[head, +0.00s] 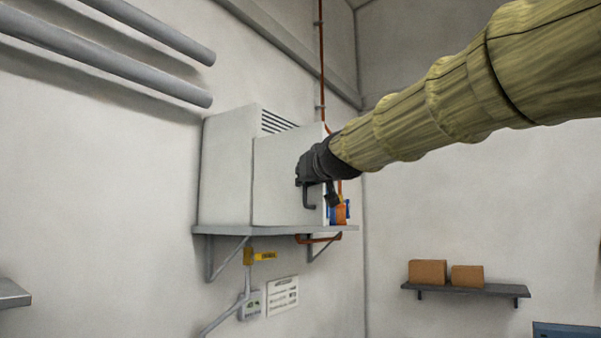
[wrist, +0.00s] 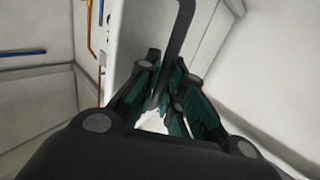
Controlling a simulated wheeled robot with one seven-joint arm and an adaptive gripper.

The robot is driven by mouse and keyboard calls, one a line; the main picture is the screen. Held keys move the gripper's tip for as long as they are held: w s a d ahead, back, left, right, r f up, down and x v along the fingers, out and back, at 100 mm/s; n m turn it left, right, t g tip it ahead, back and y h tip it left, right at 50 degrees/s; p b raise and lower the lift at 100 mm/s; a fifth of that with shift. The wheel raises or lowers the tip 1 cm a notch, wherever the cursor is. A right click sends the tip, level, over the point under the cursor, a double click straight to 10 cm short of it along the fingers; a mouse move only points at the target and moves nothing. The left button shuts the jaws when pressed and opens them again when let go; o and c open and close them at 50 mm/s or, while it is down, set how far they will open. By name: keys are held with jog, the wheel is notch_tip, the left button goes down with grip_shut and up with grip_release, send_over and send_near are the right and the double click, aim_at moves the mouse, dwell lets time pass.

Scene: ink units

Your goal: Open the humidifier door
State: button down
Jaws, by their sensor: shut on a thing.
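The humidifier (head: 226,170) is a white box on a wall shelf in the head view, with dark vent slots high on its front. Its white door panel (head: 280,185) stands out at an angle to the front, so the door looks swung open. A dark bar handle (head: 309,199) is on the door's right part. My gripper (head: 303,178) is at this handle, shut on it. In the wrist view the handle (wrist: 181,35) runs down between the green-lined fingers (wrist: 165,92), which partly hide its lower end.
A grey bracket shelf (head: 270,230) carries the humidifier. An orange pipe (head: 321,60) runs down behind it, with a blue and orange part (head: 339,212) at right. Grey pipes (head: 110,55) cross the upper left. Two brown boxes (head: 428,271) sit on a low shelf at right.

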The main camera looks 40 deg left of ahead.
jog(key=shift+s+r, duration=0.2)
jog(key=shift+s, duration=0.05)
jog(key=shift+w, duration=0.1)
jog(key=c, duration=1.5)
grip_release()
jog(key=shift+a+f, duration=0.1)
jog(key=shift+f, duration=0.05)
jog(key=v, duration=1.2)
